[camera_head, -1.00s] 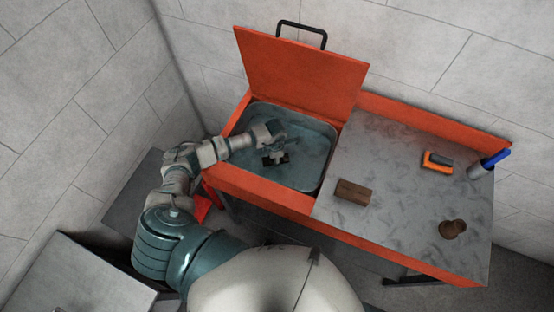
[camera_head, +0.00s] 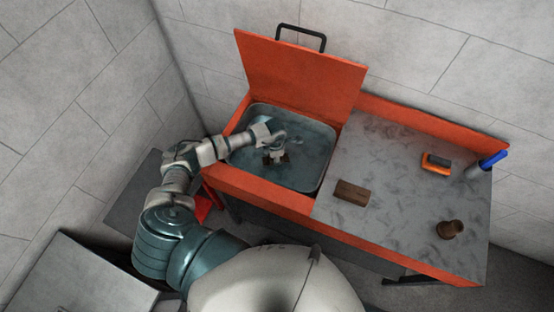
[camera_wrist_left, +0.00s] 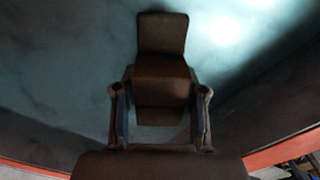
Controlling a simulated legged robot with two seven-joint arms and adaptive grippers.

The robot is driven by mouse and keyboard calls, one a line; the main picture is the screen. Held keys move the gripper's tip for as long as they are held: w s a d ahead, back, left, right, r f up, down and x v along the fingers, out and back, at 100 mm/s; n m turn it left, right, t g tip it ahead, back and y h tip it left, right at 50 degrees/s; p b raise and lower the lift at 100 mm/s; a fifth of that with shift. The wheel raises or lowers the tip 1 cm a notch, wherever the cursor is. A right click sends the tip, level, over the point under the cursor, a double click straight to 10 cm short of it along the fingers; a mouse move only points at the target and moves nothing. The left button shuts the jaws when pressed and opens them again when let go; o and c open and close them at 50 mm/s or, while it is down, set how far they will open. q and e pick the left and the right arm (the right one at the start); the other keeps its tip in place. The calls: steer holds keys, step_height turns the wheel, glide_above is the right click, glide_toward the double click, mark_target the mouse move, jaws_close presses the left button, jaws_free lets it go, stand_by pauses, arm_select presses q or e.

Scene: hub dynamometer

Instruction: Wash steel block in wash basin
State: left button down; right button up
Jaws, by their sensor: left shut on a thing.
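The wash basin (camera_head: 323,176) is a grey metal tub with bluish liquid, set in the orange bench with its orange lid (camera_head: 300,75) raised. My left gripper (camera_head: 275,157) is inside the basin. It is shut on a dark brown block, which I take as the steel block (camera_wrist_left: 162,82). In the left wrist view the block sits between the two fingers of my left gripper (camera_wrist_left: 160,105), with bluish liquid around it. In the head view the block is small and mostly hidden by the gripper, so its depth in the liquid is unclear. My right gripper is not in view.
On the grey worktop (camera_head: 390,205) right of the basin are a brown block (camera_head: 351,192), a brown stepped round part (camera_head: 450,229), an orange-and-black tool (camera_head: 436,163) and a blue-topped item (camera_head: 490,163). The worktop's middle is clear. Grey walls stand behind and left.

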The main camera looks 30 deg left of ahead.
arm_select(q)
steer(key=shift+r+p, duration=3.05)
steer(key=shift+r, duration=1.6)
steer(key=shift+r+p, duration=0.6)
steer(key=shift+r, duration=0.5)
steer(key=shift+r, duration=2.05)
steer(key=shift+d, duration=0.1)
